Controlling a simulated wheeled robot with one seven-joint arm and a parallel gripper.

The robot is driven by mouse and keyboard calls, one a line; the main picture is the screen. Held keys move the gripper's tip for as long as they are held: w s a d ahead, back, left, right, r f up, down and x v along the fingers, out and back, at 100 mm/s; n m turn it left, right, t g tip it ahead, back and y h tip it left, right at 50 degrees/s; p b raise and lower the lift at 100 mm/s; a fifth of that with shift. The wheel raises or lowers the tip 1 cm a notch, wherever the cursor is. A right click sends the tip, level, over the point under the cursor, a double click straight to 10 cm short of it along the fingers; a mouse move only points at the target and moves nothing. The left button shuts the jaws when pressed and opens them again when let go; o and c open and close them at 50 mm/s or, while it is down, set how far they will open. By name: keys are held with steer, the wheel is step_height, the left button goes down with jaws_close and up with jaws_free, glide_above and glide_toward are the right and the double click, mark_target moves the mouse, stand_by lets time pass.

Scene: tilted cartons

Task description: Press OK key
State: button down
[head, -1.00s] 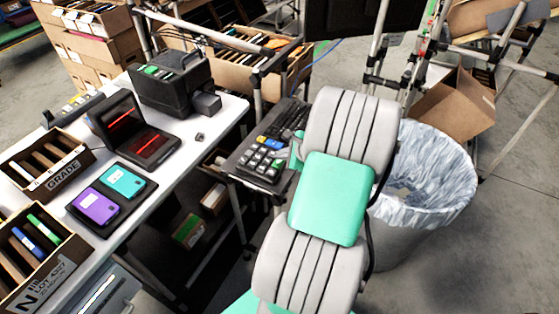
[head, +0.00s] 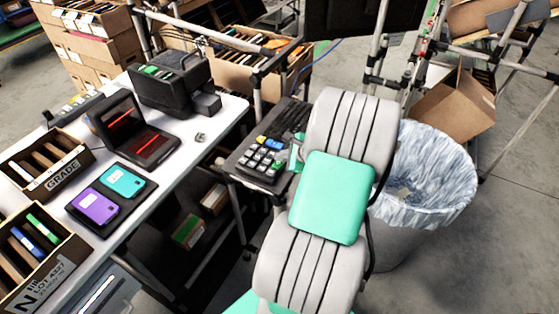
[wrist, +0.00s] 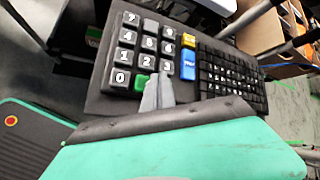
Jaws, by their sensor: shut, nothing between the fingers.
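A black keypad and keyboard unit (head: 258,166) stands on a stand right of the white table. In the wrist view its number keys (wrist: 148,44) show at left, with a yellow key (wrist: 188,41), a blue key (wrist: 188,66) and a green key (wrist: 142,83). No OK label can be read; the green key's face is partly hidden by my fingertips. My gripper (wrist: 156,92) is shut and empty, its tips over the lower keypad beside the green key. I cannot tell whether they touch it. In the head view my arm mostly hides the gripper.
A white table (head: 190,160) at left holds purple and teal devices, a scanner (head: 140,130) and a black printer-like box (head: 170,88). A lined bin (head: 425,180) stands right of my arm. Metal frame posts rise behind the keypad.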

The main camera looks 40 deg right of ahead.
mark_target(282, 163)
steer(key=shift+r+p, duration=0.85)
step_height(282, 163, up, 5)
steer(key=p, duration=0.4)
steer(key=shift+p, duration=0.35)
